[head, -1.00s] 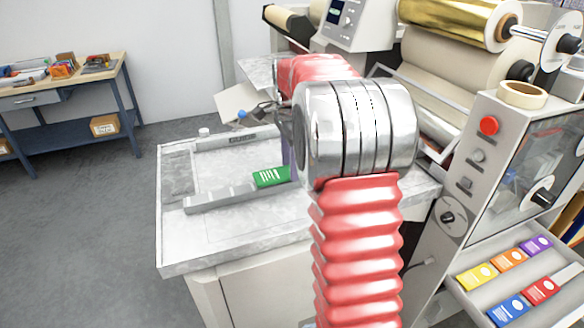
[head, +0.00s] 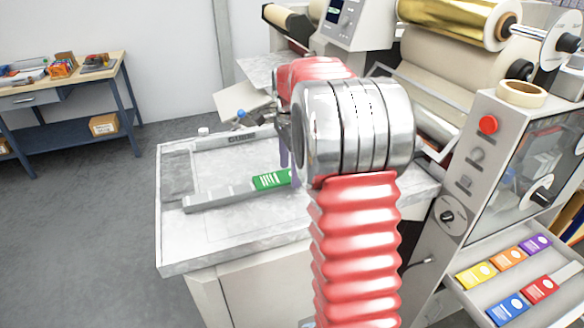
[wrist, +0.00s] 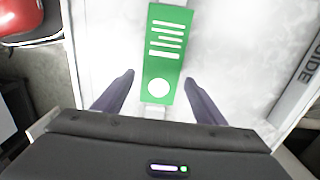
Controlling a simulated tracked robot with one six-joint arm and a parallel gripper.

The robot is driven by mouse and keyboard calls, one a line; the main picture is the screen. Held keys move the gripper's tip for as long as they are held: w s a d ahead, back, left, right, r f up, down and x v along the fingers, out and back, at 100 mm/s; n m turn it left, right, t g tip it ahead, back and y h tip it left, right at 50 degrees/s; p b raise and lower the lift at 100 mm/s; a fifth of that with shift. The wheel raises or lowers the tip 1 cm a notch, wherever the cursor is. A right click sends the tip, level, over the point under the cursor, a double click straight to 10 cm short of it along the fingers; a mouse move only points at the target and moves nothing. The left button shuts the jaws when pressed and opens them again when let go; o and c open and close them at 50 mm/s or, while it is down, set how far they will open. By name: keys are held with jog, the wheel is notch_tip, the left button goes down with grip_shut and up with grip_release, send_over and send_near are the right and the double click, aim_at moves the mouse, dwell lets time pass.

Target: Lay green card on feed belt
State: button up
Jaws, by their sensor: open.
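The green card (head: 271,180) lies on the light grey feed table, over the raised grey strip (head: 222,198). White lines and a white disc are printed on it. In the wrist view the green card (wrist: 165,55) runs lengthwise ahead of my gripper (wrist: 158,82). My gripper is open, with one dark finger on each side of the card's near end and gaps between. No contact shows. In the head view my arm hides most of the gripper; one purple-grey finger shows beside the card. I cannot tell which part of the table is the feed belt.
A guide bar (head: 240,138) runs along the table's back edge. A tray (head: 480,292) with several coloured cards is at the lower right. The laminating machine with its gold roll (head: 450,20) stands behind my arm. The table's left part is clear.

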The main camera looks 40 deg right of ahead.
aim_at(289, 175)
jog(key=shift+r, duration=0.1)
notch_tip(289, 175, up, 12)
dwell(0.5)
dwell(0.6)
jog(key=shift+a, duration=0.15)
jog(key=s+a+r+n+t, duration=0.1)
jog(key=s+a+n+t, duration=0.1)
jog(key=s+a+n, duration=0.5)
jog(key=s+a+r+n+t, duration=0.1)
jog(key=s+a+n, duration=0.3)
jog(key=a, duration=0.5)
jog(key=s+a+f+n+t, duration=0.2)
jog(key=s+a+f+n, duration=0.7)
jog(key=s, duration=0.4)
jog(key=shift+n+t, duration=0.3)
jog(key=shift+n, duration=0.2)
